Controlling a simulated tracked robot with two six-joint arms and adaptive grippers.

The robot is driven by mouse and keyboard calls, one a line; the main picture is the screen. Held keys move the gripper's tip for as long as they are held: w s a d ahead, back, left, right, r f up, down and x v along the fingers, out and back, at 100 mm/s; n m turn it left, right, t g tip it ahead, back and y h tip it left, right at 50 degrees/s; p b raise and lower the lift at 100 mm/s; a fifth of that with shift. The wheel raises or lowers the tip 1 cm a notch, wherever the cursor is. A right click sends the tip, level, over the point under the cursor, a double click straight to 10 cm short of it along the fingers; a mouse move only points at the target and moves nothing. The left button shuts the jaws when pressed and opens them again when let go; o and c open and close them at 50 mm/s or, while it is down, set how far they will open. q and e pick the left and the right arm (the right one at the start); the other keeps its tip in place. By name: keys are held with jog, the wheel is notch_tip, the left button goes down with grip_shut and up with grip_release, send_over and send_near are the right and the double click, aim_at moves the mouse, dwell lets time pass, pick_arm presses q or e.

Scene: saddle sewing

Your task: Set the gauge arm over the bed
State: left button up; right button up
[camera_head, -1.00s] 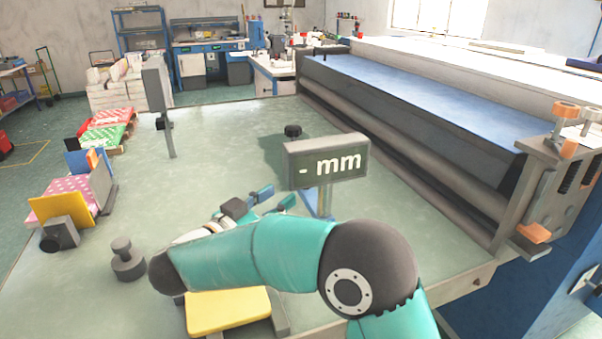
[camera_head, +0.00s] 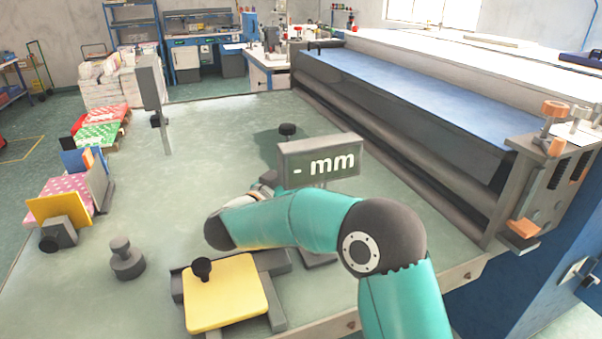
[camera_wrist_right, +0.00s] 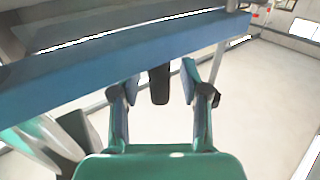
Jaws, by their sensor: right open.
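The gauge with the "- mm" display (camera_head: 320,160) stands on the green bed (camera_head: 150,195), with its post mostly hidden by my right arm. A black knob (camera_head: 287,129) shows behind the display. My right gripper (camera_wrist_right: 158,78) is open in the right wrist view, with a dark rounded piece (camera_wrist_right: 159,88) between its fingers, apparently not gripped. A blue bar (camera_wrist_right: 80,88) crosses above the fingers; I cannot tell whether it is the gauge arm. In the head view the right fingers are hidden behind the display and forearm. My left gripper is not in view.
A yellow pad (camera_head: 225,293) with a black knob lies in a grey frame at the front. A grey weight (camera_head: 126,260) stands left of it. The roller machine (camera_head: 420,110) bounds the right.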

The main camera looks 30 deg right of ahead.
grip_shut()
jog(key=shift+a, duration=0.2)
